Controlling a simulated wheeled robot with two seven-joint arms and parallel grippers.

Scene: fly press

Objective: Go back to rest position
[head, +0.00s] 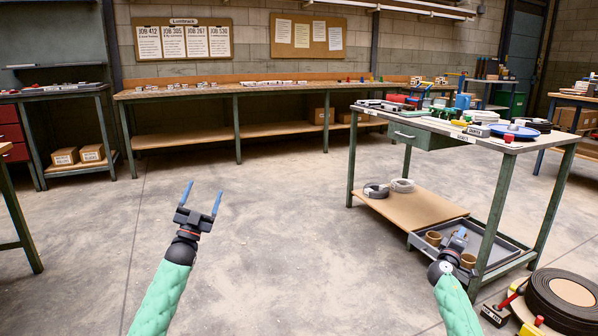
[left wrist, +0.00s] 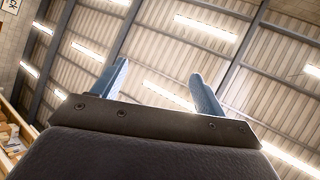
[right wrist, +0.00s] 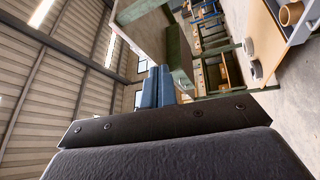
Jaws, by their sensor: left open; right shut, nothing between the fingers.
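My left gripper (head: 202,197) is raised over the bare floor left of the middle in the head view. Its two blue fingers are spread apart with nothing between them. The left wrist view shows the same open fingers (left wrist: 160,88) against the ceiling. My right gripper (head: 459,236) is in front of the lower shelf of the right-hand workbench in the head view. Its fingers are closed together and hold nothing, as the right wrist view (right wrist: 158,86) shows.
A workbench (head: 490,143) with tools and a blue round item stands at right, close to my right arm. A grey tray (head: 487,262) with brown cups sits low on it. A black coil (head: 545,295) is at bottom right. The middle floor (head: 290,220) is clear.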

